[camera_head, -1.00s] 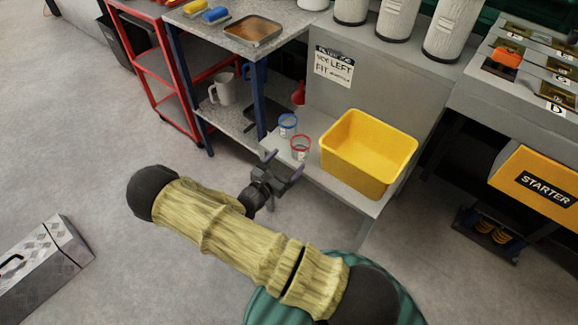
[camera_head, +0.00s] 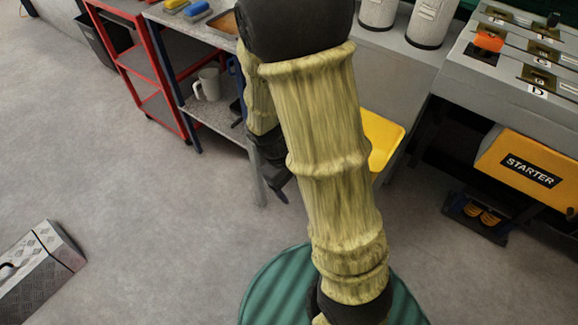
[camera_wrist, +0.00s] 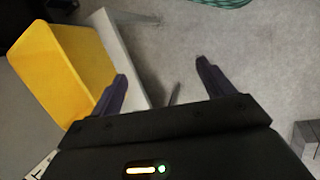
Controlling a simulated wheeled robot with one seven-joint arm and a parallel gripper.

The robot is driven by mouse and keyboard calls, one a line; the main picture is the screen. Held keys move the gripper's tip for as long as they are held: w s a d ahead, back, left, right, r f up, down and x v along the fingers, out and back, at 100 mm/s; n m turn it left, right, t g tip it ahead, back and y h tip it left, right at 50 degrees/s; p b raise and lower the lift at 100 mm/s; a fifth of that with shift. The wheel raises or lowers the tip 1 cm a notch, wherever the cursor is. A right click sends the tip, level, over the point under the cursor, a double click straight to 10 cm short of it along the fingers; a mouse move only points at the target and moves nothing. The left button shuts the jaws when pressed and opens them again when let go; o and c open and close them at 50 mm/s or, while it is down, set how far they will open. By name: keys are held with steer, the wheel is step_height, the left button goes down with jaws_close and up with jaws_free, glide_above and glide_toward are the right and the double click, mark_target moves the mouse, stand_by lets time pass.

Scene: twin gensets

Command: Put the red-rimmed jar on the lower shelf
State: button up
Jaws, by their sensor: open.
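The red-rimmed jar is not visible now; my arm covers the ledge where it stood beside the blue-rimmed jar in the earlier head view. My gripper (camera_head: 277,187) is partly hidden behind my arm in the head view, left of the yellow bin (camera_head: 381,140). In the wrist view my gripper (camera_wrist: 160,75) is open with nothing between its fingers. The lower shelf (camera_head: 222,122) of the bench at left holds a white jug (camera_head: 207,85).
The yellow bin (camera_wrist: 65,70) and the pale ledge (camera_wrist: 122,45) lie left of the fingers in the wrist view. A red cart (camera_head: 150,75) stands left of the bench. A metal toolbox (camera_head: 40,262) is on the floor at left. The floor between is clear.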

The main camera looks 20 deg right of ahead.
step_height(320, 180, up, 8)
steer(key=a+m+t+y, duration=0.2)
steer(key=m+t+y, duration=0.1)
steer(key=m+t, duration=0.1)
steer(key=shift+s+f+m, duration=0.15)
steer(key=shift+s+m, duration=0.25)
steer(key=shift+s, duration=0.05)
steer(key=shift+a, duration=0.1)
steer(key=shift+c, duration=0.4)
